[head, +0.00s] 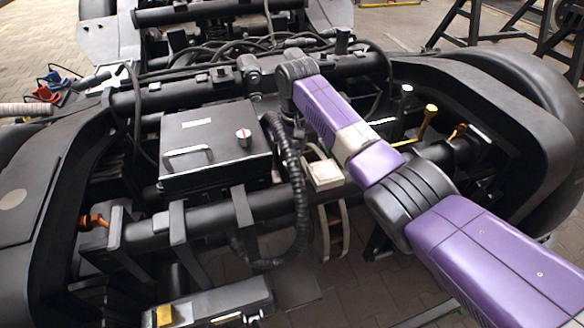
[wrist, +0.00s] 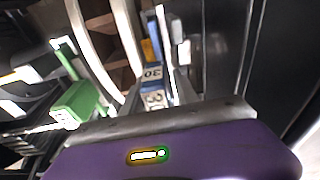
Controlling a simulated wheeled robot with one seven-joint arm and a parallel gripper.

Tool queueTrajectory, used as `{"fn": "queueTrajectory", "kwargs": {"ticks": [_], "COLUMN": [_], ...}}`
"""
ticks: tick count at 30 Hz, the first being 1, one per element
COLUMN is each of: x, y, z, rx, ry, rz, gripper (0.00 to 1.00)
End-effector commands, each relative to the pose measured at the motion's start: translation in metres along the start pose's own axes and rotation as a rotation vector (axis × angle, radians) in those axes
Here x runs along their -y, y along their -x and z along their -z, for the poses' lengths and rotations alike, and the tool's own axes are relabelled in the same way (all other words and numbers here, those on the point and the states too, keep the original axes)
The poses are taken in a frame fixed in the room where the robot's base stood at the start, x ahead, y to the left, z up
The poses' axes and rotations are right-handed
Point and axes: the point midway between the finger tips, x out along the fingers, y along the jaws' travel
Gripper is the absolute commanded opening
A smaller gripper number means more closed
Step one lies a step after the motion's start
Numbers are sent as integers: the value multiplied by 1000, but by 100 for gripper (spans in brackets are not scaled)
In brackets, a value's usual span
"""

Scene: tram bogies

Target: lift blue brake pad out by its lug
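A small blue block, probably the brake pad (wrist: 152,84), shows near the middle of the wrist view, with white labels that seem to read 30. A yellow-orange piece (wrist: 149,50) sits just beyond it. Narrow pale upright pieces stand beside the block; I cannot tell whether they are its lug, its holder or my fingers. The purple body of my gripper (wrist: 165,150) fills the bottom of the wrist view, close to the block. Whether it touches the block is not clear. In the head view my arm reaches down into the bogie, and the fingers and the pad are hidden.
A ribbed hose (head: 297,185) hangs next to my wrist. A yellow-topped lever (head: 428,120) rises at right. A green part (wrist: 78,108) and curved pale bands (wrist: 95,45) lie left of the block.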

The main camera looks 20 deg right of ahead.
Motion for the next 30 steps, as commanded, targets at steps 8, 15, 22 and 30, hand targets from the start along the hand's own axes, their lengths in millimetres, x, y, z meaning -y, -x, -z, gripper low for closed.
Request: {"fn": "queueTrajectory", "kwargs": {"ticks": [8, 15, 22, 30], "x": [0, 0, 0, 1], "y": [0, 2, 28, 97], "z": [0, 1, 6, 16], "rx": [0, -2, -5, -6], "ry": [0, 0, 1, 1], "rz": [0, 0, 0, 1], "gripper": [0, 0, 0, 0]}}
